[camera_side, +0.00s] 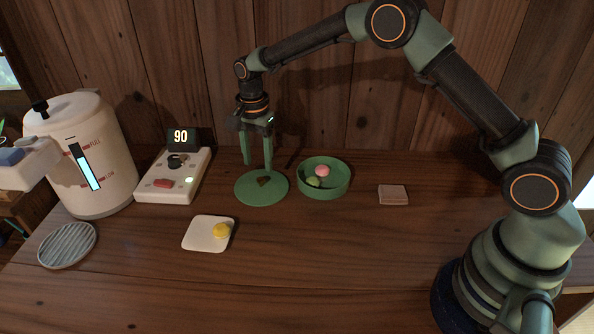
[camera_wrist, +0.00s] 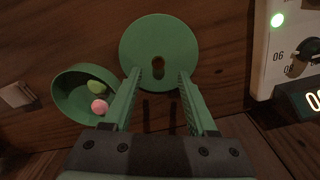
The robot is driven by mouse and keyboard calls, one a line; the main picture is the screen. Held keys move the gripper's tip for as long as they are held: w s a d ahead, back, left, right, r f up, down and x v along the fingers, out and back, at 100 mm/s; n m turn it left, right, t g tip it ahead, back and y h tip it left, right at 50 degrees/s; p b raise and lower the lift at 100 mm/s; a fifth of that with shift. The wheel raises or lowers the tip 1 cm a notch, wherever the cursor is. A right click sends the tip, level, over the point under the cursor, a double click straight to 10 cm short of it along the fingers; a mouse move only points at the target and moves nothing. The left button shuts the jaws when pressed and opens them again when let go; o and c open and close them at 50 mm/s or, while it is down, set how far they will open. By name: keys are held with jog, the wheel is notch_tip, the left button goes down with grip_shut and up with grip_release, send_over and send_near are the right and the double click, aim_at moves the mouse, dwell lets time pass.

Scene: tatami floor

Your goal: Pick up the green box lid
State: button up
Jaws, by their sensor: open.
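The green box lid (camera_side: 250,193) is a round flat disc lying on the wooden table. It has a dark knob or keyhole-shaped mark at its middle, and it also shows in the wrist view (camera_wrist: 158,32). My gripper (camera_side: 257,166) points down over the lid with its fingers apart and nothing between them. In the wrist view my gripper's fingertips (camera_wrist: 158,73) lie on either side of the lid's centre mark. Whether the tips touch the lid I cannot tell. The round green box (camera_side: 325,188) stands open just right of the lid, with a pink ball and a green piece inside.
A white control panel (camera_side: 173,184) with a lit "90" display stands left of the lid. A white tank (camera_side: 84,150) is farther left. A square white plate (camera_side: 198,237) with a yellow piece, a grey round coaster (camera_side: 67,246) and a pinkish pad (camera_side: 393,198) lie around. The front middle is clear.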

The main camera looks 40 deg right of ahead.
aim_at(261, 179)
jog(key=shift+s+d+f, duration=0.1)
jog(key=shift+f, duration=2.6)
grip_shut()
